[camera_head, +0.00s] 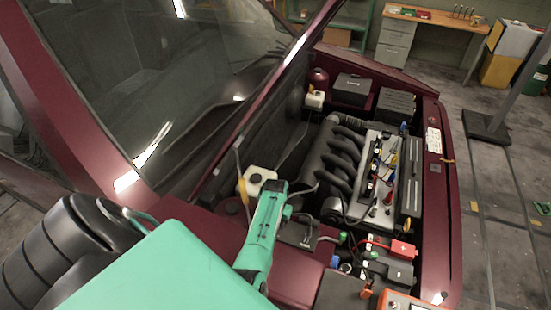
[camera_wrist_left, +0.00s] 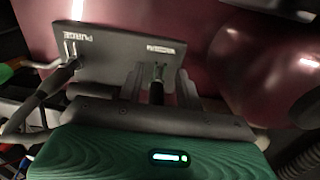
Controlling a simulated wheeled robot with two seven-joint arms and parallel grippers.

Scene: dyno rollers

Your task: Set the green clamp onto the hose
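In the left wrist view my left gripper (camera_wrist_left: 159,80) has its two grey fingers apart, in front of a dark box (camera_wrist_left: 115,52) lettered "PURGE" and "VACUUM". I cannot tell whether the green part is the clamp. A dark hose (camera_wrist_left: 42,97) runs to the PURGE side of the box. In the head view my green left hand hangs over the near side of the engine bay, and its fingertips are hidden. My right gripper is not in view.
A workbench (camera_head: 430,20) stands far behind; the floor at right is mostly clear.

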